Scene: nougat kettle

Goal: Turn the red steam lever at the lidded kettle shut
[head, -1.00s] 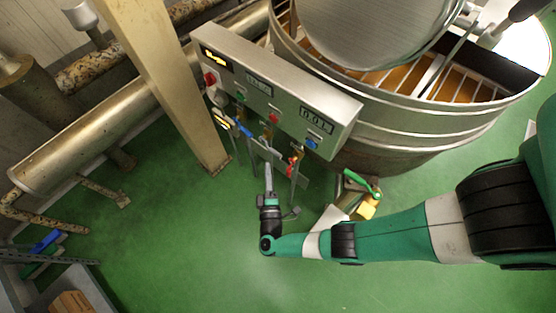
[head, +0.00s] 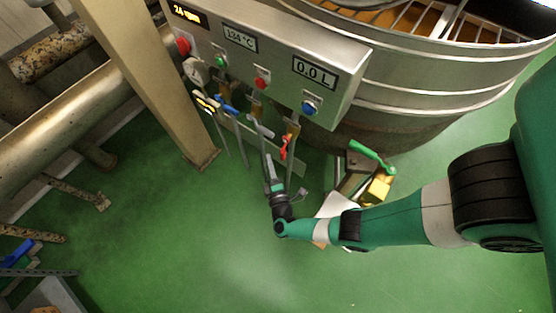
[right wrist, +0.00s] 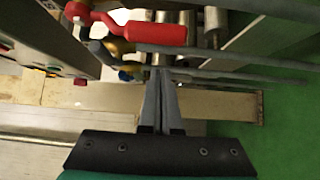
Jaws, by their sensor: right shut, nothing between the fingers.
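The red lever (head: 285,147) hangs on a thin pipe below the control panel (head: 262,65), in front of the kettle (head: 420,95). In the right wrist view the red lever (right wrist: 145,32) lies roughly crosswise, beyond my fingertips. My right gripper (head: 266,160) is just left of the red lever in the head view. Its fingers are together and empty in the right wrist view (right wrist: 160,75), apart from the lever's red handle. The kettle's lid is mostly cut off at the top of the head view. My left gripper is not in view.
A green lever (head: 370,156) on a yellow valve (head: 378,190) is to the right. A beige post (head: 145,80) stands at left. The green floor (head: 190,240) below is clear.

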